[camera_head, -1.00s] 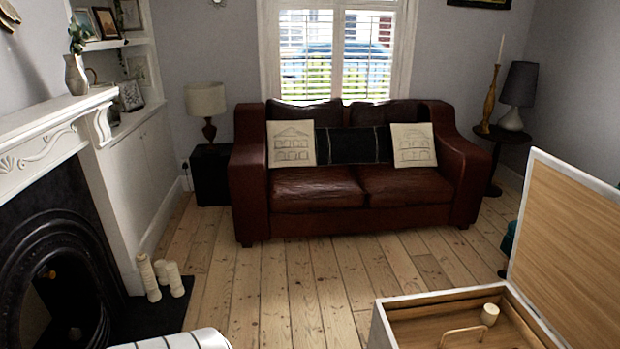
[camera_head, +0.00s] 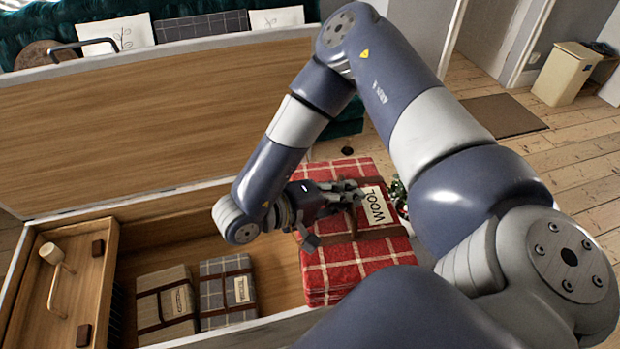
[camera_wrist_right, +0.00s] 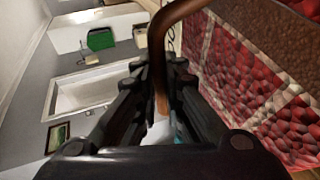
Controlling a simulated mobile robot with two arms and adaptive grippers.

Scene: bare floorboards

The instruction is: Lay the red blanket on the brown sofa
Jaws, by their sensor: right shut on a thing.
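The red checked blanket (camera_head: 350,265) is a folded bundle with a brown strap and a white "WOOL" label. It is at the right end of the open wooden chest; I cannot tell whether it hangs clear of it. My right gripper (camera_head: 345,194) is at the bundle's top, shut on its brown strap handle. In the right wrist view the strap (camera_wrist_right: 163,55) passes between the fingers (camera_wrist_right: 162,95), with the red blanket (camera_wrist_right: 235,75) close on the right. My left gripper and the brown sofa are out of view now.
The chest's raised lid (camera_head: 140,115) stands at the back left. Two strapped bundles, one beige (camera_head: 165,303) and one grey (camera_head: 227,290), lie inside it. A green sofa (camera_head: 185,60) with cushions is behind the lid. A beige bin (camera_head: 565,73) and bare floor are at the right.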

